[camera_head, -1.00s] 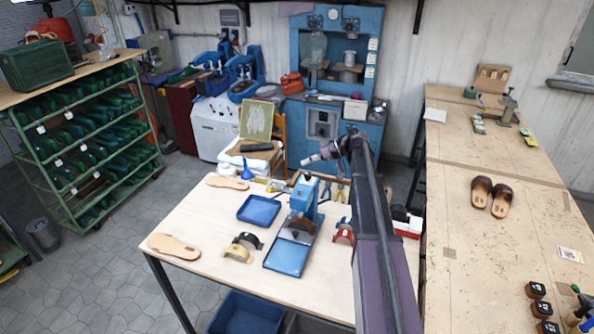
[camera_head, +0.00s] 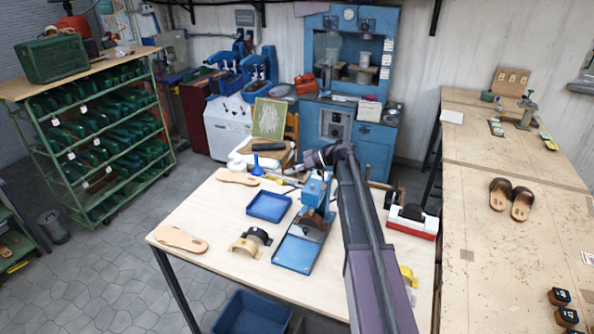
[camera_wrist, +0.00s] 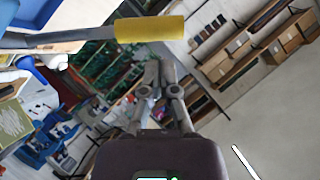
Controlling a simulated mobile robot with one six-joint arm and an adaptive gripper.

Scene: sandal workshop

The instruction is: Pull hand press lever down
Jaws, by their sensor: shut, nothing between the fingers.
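The blue hand press (camera_head: 314,192) stands on the light wood table, with its blue base plate (camera_head: 294,255) toward the front. In the wrist view, the press lever shows as a grey rod ending in a yellow grip (camera_wrist: 150,28). I cannot make out the lever clearly in the head view. My gripper (camera_head: 290,172) is near the top of the press, at its left as seen in the head view. In the wrist view my gripper's fingers (camera_wrist: 152,68) are shut and empty, pointing toward the yellow grip. Whether they touch it I cannot tell.
A blue tray (camera_head: 268,207) and curved yellow and black pieces (camera_head: 250,245) lie left of the press. Tan soles (camera_head: 180,240) lie at the table's left edge.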

